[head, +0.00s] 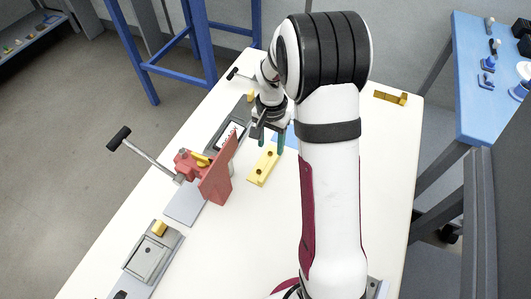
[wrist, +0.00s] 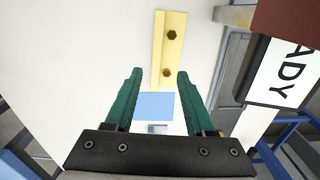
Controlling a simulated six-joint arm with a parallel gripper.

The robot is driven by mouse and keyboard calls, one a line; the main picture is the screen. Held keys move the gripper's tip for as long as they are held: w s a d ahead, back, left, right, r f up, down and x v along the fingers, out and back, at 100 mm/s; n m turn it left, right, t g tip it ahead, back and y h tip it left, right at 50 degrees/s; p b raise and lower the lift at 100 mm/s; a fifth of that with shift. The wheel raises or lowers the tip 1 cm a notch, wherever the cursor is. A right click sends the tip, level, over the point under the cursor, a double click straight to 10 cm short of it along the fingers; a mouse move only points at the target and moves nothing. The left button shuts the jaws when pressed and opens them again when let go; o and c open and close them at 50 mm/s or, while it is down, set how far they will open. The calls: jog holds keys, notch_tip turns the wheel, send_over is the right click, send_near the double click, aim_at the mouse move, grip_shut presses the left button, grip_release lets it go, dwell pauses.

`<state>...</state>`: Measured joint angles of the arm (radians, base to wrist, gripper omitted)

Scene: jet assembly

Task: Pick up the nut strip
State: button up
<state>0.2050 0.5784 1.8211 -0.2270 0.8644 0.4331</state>
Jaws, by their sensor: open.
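The nut strip, a pale yellow bar with two dark nuts, lies flat on the white table near the middle of the head view (head: 261,172). In the wrist view the strip (wrist: 170,55) points away from me at top centre, beyond my fingertips. My gripper (wrist: 158,75) has two green fingers spread apart with nothing between them. In the head view my gripper (head: 270,138) hangs just behind the strip's far end, above the table.
A red fixture plate (head: 218,172) with a clamp stands left of the strip. A blue patch (wrist: 153,105) lies on the table below my fingers. A sign (wrist: 285,75) stands at right in the wrist view. Another yellow piece (head: 390,97) lies at the far right. The table's right side is mostly clear.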

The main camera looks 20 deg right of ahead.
aim_at(271, 162)
jog(key=f, duration=0.7)
jog(key=shift+s+f, duration=0.1)
jog(key=shift+s, duration=0.2)
grip_shut()
